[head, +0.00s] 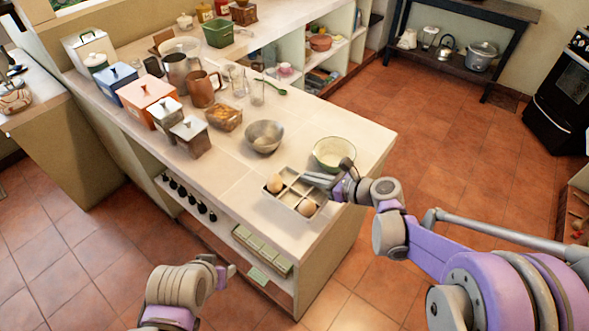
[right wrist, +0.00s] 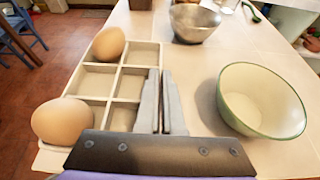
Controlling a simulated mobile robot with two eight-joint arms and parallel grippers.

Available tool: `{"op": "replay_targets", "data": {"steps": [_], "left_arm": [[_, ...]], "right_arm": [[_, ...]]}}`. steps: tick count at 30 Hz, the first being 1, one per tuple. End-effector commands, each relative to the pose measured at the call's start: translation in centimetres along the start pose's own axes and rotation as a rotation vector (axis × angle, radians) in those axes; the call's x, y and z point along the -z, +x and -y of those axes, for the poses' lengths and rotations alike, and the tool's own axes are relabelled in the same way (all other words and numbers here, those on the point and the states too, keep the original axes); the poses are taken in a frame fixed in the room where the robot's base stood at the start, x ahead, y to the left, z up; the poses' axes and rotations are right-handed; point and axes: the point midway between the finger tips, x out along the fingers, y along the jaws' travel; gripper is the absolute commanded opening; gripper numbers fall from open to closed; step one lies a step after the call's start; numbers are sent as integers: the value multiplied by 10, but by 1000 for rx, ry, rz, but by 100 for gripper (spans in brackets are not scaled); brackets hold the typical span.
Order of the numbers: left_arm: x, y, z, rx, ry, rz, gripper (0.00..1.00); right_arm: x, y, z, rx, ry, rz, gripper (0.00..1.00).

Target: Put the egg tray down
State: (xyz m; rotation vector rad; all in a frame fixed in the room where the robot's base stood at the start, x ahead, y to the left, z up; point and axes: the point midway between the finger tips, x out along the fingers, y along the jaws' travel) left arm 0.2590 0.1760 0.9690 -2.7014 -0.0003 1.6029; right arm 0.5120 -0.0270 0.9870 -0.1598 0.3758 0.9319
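The egg tray (head: 287,198) is a pale, divided tray at the near corner of the counter. It holds two brown eggs, one in a far-left compartment (head: 275,183) and one at the near end (head: 306,207). In the right wrist view the tray (right wrist: 129,86) is left of the fingers, with the eggs along its left side. My right gripper (head: 312,178) is at the tray's right edge. Its fingers (right wrist: 161,82) are close together with the tray's side wall between them. I cannot tell whether the tray touches the counter. My left gripper (head: 231,269) is low, beside the counter front, apart from everything.
A cream bowl with a green rim (head: 333,153) stands right beside the tray, and a metal bowl (head: 264,136) behind it. A food container (head: 224,117), canisters (head: 189,136) and jugs (head: 203,89) stand farther back. The counter (head: 235,175) is bare left of the tray.

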Motion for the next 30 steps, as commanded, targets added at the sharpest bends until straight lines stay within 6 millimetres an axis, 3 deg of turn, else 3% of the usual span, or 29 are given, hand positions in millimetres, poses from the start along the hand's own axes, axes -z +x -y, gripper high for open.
{"op": "replay_targets", "data": {"steps": [12, 26, 27, 30], "left_arm": [[-5, 4, 0, 0, 0, 5, 50], [-9, 7, 0, 0, 0, 8, 50], [-8, 6, 0, 0, 0, 7, 50], [-7, 6, 0, 0, 0, 7, 50]], "right_arm": [[48, 20, 2, 1, 1, 1, 0], [55, 23, 1, 1, 2, 0, 0], [54, 22, 2, 1, 1, 0, 12], [54, 22, 2, 1, 1, 0, 30]]}}
